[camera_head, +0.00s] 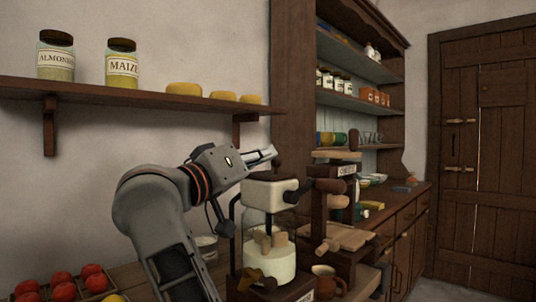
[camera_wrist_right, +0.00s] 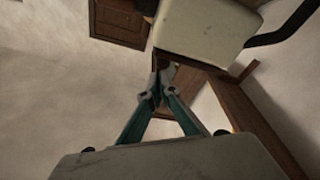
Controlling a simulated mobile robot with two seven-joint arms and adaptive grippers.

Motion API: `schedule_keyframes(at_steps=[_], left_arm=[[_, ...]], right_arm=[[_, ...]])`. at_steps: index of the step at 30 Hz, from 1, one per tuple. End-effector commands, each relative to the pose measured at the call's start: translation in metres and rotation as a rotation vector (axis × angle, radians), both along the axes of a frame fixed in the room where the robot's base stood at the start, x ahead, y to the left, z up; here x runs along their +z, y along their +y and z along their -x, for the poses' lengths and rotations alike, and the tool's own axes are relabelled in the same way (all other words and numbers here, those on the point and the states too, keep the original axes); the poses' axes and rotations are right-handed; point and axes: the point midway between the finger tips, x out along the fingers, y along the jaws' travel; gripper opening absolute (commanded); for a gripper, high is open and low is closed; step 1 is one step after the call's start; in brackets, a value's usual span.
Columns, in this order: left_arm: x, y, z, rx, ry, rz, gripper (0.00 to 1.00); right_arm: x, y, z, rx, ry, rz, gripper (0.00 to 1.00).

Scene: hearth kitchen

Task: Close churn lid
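The churn is a glass jar (camera_head: 262,262) with pale contents and wooden paddles, on a dark base. Its cream lid (camera_head: 268,193) is at the top of the jar, with a dark knob above; I cannot tell whether it is fully seated. The lid also shows at the top of the right wrist view (camera_wrist_right: 205,30). My right gripper (camera_head: 273,153) is just above the lid, beside the knob. In the right wrist view its teal fingers (camera_wrist_right: 159,92) converge and look shut, with nothing clearly between them. My left gripper is not in view.
A wooden press-like stand (camera_head: 340,235) is close on the churn's right. A small brown jug (camera_head: 326,281) stands in front. A crate of red fruit (camera_head: 62,290) is at lower left. A wall shelf (camera_head: 130,92) with jars and yellow rounds runs above my arm.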

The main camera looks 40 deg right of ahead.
Motion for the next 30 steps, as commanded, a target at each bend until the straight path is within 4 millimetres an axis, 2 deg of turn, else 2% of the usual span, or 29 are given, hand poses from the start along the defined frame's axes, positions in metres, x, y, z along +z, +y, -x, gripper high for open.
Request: schedule_keyframes(at_steps=[1, 9, 15, 21, 30], left_arm=[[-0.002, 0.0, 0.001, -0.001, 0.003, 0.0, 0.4], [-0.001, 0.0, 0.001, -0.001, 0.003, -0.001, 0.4], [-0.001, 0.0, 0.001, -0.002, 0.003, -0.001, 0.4], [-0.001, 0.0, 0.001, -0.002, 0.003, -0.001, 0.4], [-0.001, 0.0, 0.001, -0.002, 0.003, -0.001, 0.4]], right_arm=[[-0.007, 0.01, -0.001, 0.005, 0.006, -0.004, 0.0], [-0.015, 0.063, 0.01, 0.006, 0.005, -0.002, 0.0], [-0.02, 0.091, 0.016, 0.004, 0.004, -0.001, 0.0], [-0.022, 0.102, 0.019, 0.003, 0.003, 0.0, 0.0], [-0.021, 0.102, 0.019, 0.002, 0.002, 0.0, 0.0]])
